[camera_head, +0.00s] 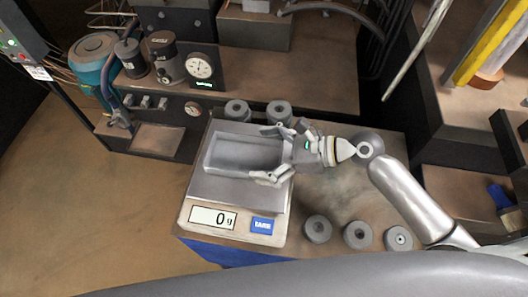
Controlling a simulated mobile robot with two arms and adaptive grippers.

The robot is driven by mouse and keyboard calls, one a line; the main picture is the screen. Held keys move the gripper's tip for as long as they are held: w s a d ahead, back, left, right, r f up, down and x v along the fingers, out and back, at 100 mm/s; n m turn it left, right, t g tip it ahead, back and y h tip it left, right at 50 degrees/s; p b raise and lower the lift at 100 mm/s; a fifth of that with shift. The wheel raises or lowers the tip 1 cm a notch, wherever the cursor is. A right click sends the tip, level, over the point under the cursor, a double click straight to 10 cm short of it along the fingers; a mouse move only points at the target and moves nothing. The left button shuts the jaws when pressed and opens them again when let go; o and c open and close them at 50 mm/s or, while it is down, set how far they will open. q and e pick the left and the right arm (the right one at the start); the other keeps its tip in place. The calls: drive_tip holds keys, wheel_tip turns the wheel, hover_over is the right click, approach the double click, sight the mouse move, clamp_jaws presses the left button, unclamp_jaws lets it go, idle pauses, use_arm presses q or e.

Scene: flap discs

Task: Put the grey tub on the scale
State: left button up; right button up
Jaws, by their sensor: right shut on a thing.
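The grey tub (243,152) is an open rectangular bin over the plate of the scale (228,192). It looks level, but I cannot tell whether its underside touches the plate. The scale's display reads 0 g, and a blue TARE button sits beside it. My right gripper (268,155) comes in from the right and is shut on the tub's right end, with one finger at the far side and one at the near side. My left gripper is not in view.
Flap discs stand on the table: two (279,110) behind the tub and three (357,235) at the front right. A bench with a round gauge (200,66) and canisters is at the back. Bare table (345,185) lies right of the scale, under my arm.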

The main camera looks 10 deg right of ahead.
drive_tip(key=o, duration=0.8)
drive_tip(key=shift+c, duration=0.2)
drive_tip(key=shift+r, duration=0.1)
drive_tip(key=b+v, duration=0.2)
drive_tip(key=v, duration=1)
drive_tip(key=shift+r, duration=0.1)
